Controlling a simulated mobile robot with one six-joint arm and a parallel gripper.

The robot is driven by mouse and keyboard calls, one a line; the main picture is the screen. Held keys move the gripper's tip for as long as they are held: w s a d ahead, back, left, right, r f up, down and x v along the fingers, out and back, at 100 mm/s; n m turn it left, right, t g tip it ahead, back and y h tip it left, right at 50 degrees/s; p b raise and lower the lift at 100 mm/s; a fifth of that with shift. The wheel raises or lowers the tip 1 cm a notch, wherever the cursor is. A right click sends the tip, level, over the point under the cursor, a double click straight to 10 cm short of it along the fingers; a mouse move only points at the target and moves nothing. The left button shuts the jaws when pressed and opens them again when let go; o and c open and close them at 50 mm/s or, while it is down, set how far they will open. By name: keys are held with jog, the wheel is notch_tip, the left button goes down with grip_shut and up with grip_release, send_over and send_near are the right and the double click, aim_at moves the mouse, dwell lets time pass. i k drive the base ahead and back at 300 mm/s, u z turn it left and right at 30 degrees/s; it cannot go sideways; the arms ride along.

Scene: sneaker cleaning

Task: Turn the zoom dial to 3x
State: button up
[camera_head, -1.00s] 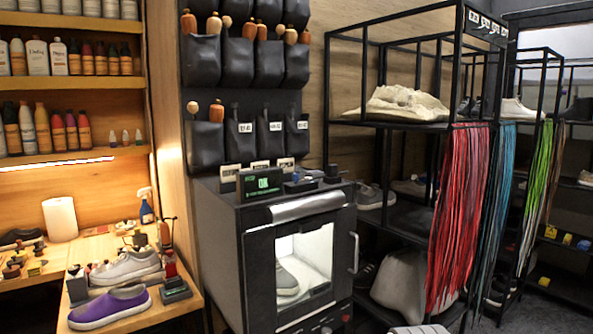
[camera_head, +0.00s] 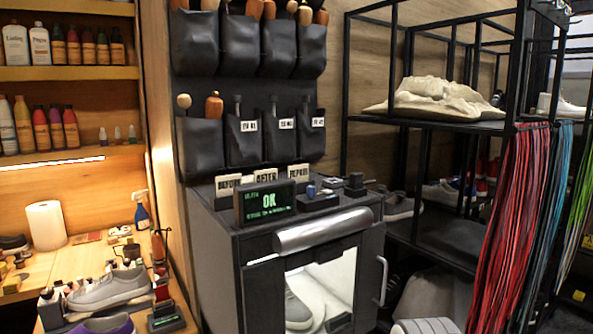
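No dial marked with zoom steps can be made out. A black box-shaped cabinet (camera_head: 215,262) with a lit window stands in the middle of the head view. On its top are a display (camera_head: 268,203) with green text reading OK, a small blue piece (camera_head: 311,191) on a black base, and a black block (camera_head: 355,184) at the right. These pieces are too small to tell whether one is a dial. A light sneaker (camera_head: 298,310) shows inside the window. My gripper is not in view.
Cards labelled BEFORE, AFTER and REPAIR (camera_head: 298,177) stand behind the display. A wooden bench (camera_head: 85,262) with a grey sneaker (camera_head: 108,288) is at left. A black rack (camera_head: 430,127) with hanging laces (camera_head: 508,230) is at right. Black pouches (camera_head: 245,138) hang above.

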aim_at(310, 189)
jog(key=i, duration=0.95)
jog(key=z, duration=0.1)
